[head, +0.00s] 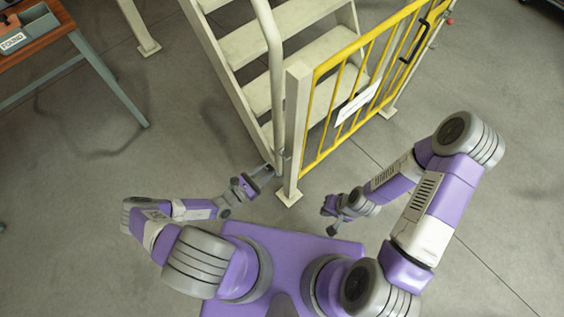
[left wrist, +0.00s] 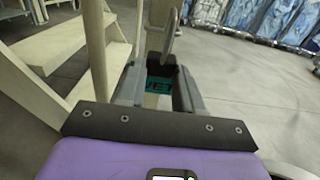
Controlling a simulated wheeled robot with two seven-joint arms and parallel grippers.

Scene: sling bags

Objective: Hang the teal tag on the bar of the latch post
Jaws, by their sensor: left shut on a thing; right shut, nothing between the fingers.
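The teal tag (left wrist: 158,86) shows in the left wrist view between the fingers of my left gripper (left wrist: 160,92), which is shut on it. Only part of the tag is visible, with dark markings. In the head view my left gripper (head: 264,171) is low beside the cream post (head: 297,125) at the near end of the yellow gate; the tag cannot be made out there. A narrow grey piece (left wrist: 172,34) rises just beyond the fingers; I cannot tell whether it is the bar. My right gripper (head: 333,229) is shut and empty, right of the post's foot.
Cream stairs (head: 265,48) with a handrail (head: 274,75) stand behind the post. The yellow gate (head: 350,85) with a white sign runs back to the right. A wooden-topped table (head: 35,45) is at the far left. The floor between table and stairs is clear.

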